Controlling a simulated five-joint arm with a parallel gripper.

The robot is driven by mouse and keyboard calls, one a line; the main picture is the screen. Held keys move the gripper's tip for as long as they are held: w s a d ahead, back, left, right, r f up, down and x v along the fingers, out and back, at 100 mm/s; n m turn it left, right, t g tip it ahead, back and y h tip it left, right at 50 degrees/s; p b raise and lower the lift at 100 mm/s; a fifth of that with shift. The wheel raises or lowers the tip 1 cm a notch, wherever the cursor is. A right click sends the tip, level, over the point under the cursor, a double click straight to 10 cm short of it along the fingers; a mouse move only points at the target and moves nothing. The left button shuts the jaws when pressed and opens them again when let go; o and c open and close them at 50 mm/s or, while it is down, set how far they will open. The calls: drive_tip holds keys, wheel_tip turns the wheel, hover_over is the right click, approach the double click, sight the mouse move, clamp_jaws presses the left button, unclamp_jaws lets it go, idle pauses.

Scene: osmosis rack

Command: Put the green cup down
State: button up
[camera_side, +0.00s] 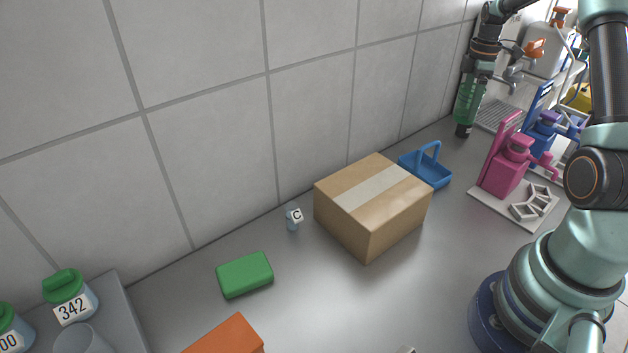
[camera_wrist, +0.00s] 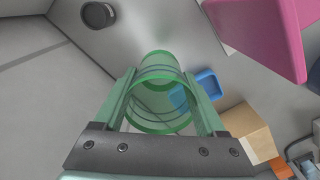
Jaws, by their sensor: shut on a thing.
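My gripper (camera_wrist: 163,98) is shut on the green cup (camera_wrist: 160,118), a see-through green cylinder with ring lines, held between the two green fingers in the wrist view. In the side view the green cup (camera_side: 469,98) shows at the upper right, close to the tiled wall, with my gripper around it. It looks upright there. A small dark thing (camera_side: 463,130) shows just below the cup. I cannot tell whether the cup touches the counter.
A blue basket (camera_side: 437,178) and a cardboard box (camera_side: 372,200) stand left of the cup. A pink dispenser (camera_side: 507,170) on a pale plate is to its right. A round dark thing (camera_wrist: 97,15) lies at the wrist view's top left. The grey counter (camera_side: 330,300) has free room in front.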

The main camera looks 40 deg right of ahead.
wheel_tip(320, 180, down, 11)
drive_tip(key=shift+r, duration=0.1)
idle(0.4)
drive_tip(key=shift+f, duration=0.2)
drive_tip(key=o, duration=1.2)
drive_tip(key=shift+o, duration=0.2)
